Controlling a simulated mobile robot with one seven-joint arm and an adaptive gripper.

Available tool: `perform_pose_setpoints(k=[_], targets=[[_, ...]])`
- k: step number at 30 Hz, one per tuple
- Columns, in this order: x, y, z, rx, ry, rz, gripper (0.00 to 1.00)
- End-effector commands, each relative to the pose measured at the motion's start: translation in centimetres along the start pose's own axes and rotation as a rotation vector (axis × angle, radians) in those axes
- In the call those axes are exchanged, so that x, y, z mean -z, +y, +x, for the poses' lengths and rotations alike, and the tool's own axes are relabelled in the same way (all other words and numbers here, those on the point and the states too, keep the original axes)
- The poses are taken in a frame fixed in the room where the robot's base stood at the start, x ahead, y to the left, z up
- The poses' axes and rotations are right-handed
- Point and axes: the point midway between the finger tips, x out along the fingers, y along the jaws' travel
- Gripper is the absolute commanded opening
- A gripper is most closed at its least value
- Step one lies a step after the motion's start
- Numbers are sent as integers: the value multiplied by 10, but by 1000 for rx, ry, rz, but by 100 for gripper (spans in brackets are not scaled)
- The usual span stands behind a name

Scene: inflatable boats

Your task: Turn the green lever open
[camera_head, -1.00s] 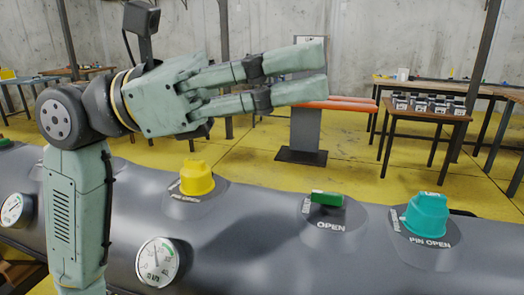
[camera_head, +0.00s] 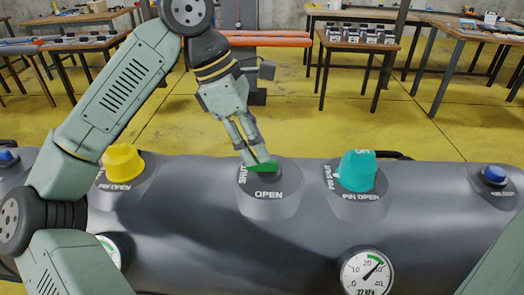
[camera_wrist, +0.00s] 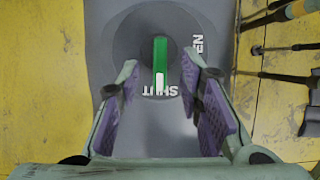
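The green lever (camera_head: 266,167) sits on a round dark base on the grey inflatable tube. In the wrist view the lever (camera_wrist: 160,58) is a narrow green bar with a white end, and that end points at the word SHUT. The word OPEN is at the side of the base. My gripper (camera_head: 258,162) points down at the lever in the head view. In the wrist view my gripper (camera_wrist: 162,72) is open, with its fingers on either side of the lever and gaps between. Whether the fingertips reach down to lever height is hard to tell.
A yellow knob (camera_head: 123,162) is left of the lever, and a teal knob (camera_head: 357,172) is right of it. A blue button (camera_head: 494,173) is farther right. A pressure gauge (camera_head: 367,274) is on the tube's front. Tables with items stand behind, across yellow floor.

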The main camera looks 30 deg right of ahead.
Motion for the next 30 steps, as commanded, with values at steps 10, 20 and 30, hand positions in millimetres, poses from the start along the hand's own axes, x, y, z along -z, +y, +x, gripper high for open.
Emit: perform_pose_setpoints(k=[10, 20, 30], targets=[[-1, 0, 36, 0, -3, 1, 33], [-1, 0, 37, -1, -2, 1, 29], [-1, 0, 37, -1, -2, 2, 7]])
